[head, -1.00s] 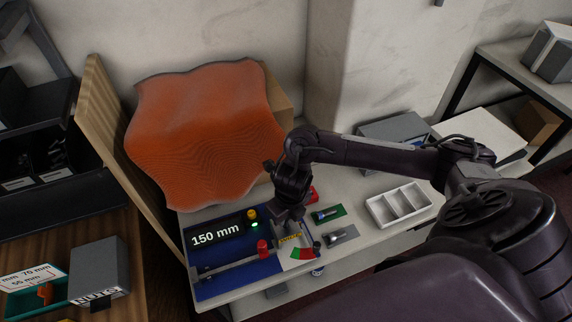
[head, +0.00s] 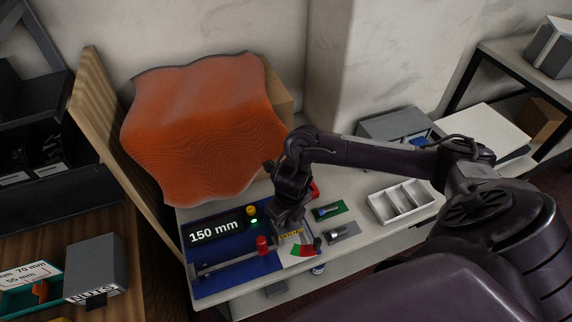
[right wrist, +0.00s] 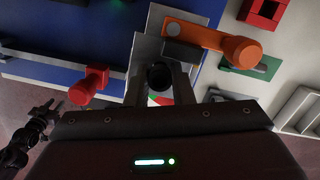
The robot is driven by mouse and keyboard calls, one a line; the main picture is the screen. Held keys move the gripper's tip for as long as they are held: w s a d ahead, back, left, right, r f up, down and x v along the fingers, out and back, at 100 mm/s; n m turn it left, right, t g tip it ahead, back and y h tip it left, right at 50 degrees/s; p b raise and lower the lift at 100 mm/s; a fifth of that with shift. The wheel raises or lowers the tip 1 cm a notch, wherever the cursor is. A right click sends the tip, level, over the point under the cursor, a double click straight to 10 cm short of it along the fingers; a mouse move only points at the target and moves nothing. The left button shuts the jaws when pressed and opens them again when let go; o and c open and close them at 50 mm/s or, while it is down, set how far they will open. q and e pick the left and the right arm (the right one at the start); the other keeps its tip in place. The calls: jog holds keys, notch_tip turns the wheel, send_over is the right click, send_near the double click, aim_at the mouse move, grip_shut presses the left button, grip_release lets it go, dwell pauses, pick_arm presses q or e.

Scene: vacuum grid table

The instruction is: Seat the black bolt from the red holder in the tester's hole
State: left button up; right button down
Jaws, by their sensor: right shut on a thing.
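My right gripper (right wrist: 160,88) is shut on the black bolt (right wrist: 159,76), whose round dark end shows between the fingers in the right wrist view. The gripper is over the tester (right wrist: 148,48), a grey plate with an orange lever (right wrist: 230,45). In the head view the right gripper (head: 288,222) hangs over the tester's back edge, above its red and green dial (head: 306,249). The hole and the bolt's lower end are hidden, so I cannot tell how deep it sits. The red holder (right wrist: 262,10) stands behind to the right. My left gripper (right wrist: 30,138) shows dimly at the left edge, its jaws unclear.
A green holder (head: 339,209) and a grey holder (head: 350,229) carry bolts right of the tester. A white divided tray (head: 402,204) stands farther right. A blue gauge board (head: 235,277) with a 150 mm display (head: 214,232) and red knob (head: 262,243) lies left.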

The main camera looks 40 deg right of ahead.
jog(key=c, duration=1.2)
grip_release()
jog(key=shift+r, duration=0.1)
jog(key=shift+r, duration=0.4)
jog(key=r, duration=0.2)
jog(key=r+p, duration=0.1)
jog(key=r, duration=0.2)
jog(key=shift+s+r+p, duration=0.3)
jog(key=shift+r+p, duration=0.05)
jog(key=shift+r, duration=0.05)
jog(key=shift+s+r, duration=0.2)
jog(key=shift+r, duration=0.3)
